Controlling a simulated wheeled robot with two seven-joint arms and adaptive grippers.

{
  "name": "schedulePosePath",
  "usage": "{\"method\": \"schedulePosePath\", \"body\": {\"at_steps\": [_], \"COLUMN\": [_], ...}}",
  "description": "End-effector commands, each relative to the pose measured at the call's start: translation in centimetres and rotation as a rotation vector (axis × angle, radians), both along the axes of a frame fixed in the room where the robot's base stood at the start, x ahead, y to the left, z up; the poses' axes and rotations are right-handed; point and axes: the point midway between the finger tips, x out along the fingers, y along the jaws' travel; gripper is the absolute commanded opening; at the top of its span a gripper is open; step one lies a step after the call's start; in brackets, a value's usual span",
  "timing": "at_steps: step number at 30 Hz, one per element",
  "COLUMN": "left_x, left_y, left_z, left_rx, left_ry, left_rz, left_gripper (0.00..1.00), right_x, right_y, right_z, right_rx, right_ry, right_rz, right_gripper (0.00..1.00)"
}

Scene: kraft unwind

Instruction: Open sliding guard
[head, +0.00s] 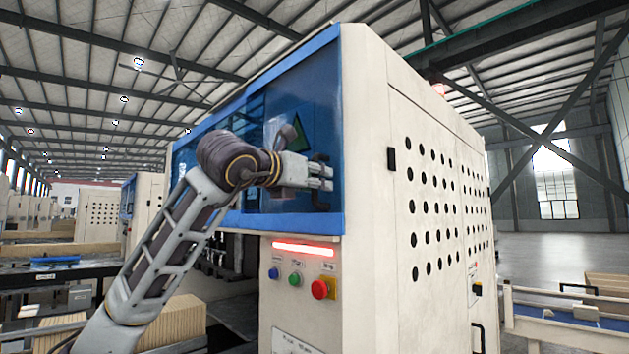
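The sliding guard (259,120) is a blue see-through panel in a blue frame across the upper front of a cream machine. A green triangular sign shows on it. A dark upright handle (320,203) is at the guard's right side. My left arm reaches up from the lower left, and my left gripper (324,177) lies in front of the handle, hiding its middle. The fingers overlap the handle in the picture; I cannot tell whether they touch or grip it. My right gripper is out of view.
Below the guard are a lit red bar (304,248), a blue button, a green button (294,279) and a red stop button (320,289). Stacked kraft-coloured boards (183,313) lie at lower left. A conveyor (570,330) stands at the right.

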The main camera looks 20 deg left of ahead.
Motion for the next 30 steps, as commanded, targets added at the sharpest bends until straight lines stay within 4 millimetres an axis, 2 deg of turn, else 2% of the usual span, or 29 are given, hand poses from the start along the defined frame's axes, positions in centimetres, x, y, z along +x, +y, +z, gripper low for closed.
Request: {"method": "schedulePosePath", "body": {"at_steps": [14, 20, 30], "left_x": [-0.6, -2.4, -7.3], "left_y": [0.2, 0.6, 1.6], "left_z": [0.0, 0.1, 0.1], "left_rx": [0.000, 0.001, 0.001], "left_ry": [-0.001, -0.002, -0.002], "left_rz": [0.000, 0.002, 0.002], "left_gripper": [0.35, 0.35, 0.35], "right_x": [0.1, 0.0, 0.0], "right_y": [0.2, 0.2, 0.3], "right_z": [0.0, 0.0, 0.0], "right_rx": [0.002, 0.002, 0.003], "right_ry": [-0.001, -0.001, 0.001], "right_rz": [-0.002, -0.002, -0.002], "right_gripper": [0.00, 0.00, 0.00]}}
